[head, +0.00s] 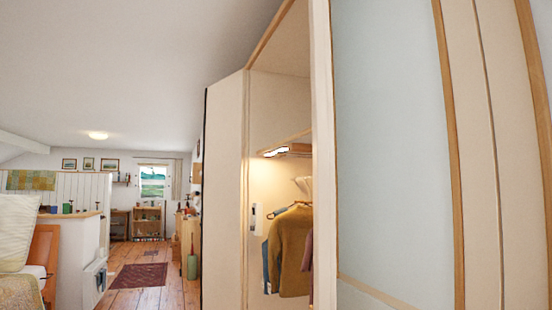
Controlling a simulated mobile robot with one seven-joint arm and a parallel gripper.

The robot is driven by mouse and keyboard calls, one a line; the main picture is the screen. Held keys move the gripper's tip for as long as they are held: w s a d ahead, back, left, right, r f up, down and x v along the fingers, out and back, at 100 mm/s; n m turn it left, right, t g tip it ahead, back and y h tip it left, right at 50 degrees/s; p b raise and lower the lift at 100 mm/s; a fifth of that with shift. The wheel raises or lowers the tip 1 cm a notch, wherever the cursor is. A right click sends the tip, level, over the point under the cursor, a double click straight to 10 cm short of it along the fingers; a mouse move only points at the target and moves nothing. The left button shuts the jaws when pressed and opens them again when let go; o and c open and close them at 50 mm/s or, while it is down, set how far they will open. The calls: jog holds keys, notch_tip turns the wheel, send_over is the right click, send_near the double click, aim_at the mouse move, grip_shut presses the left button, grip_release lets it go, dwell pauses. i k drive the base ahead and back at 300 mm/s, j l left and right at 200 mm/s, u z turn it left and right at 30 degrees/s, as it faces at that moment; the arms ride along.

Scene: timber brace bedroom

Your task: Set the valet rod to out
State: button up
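No valet rod can be made out for certain. An open wardrobe (227,190) stands right of centre, with a lit shelf (290,142) inside. Under the shelf hang clothes, among them a mustard-brown top (291,252) on a hanger. The right part of the wardrobe's inside is hidden behind a pale panel (390,140) with wooden edging. My gripper is not in view.
A wooden floor (133,299) with a dark red rug (139,276) runs back to a window (153,182). A bed with a pillow (18,232) and a white half wall (78,255) stand at left. The pale panel is close at right.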

aim_at(279, 154)
jog(key=i+j+z, duration=0.1)
jog(key=j, duration=0.3)
jog(key=i+j, duration=0.3)
jog(key=i+j+z, duration=0.15)
jog(key=j, duration=0.3)
jog(key=i+j, duration=0.4)
jog(key=i+j+z, duration=0.15)
jog(key=i+j, duration=0.2)
jog(key=i, duration=0.3)
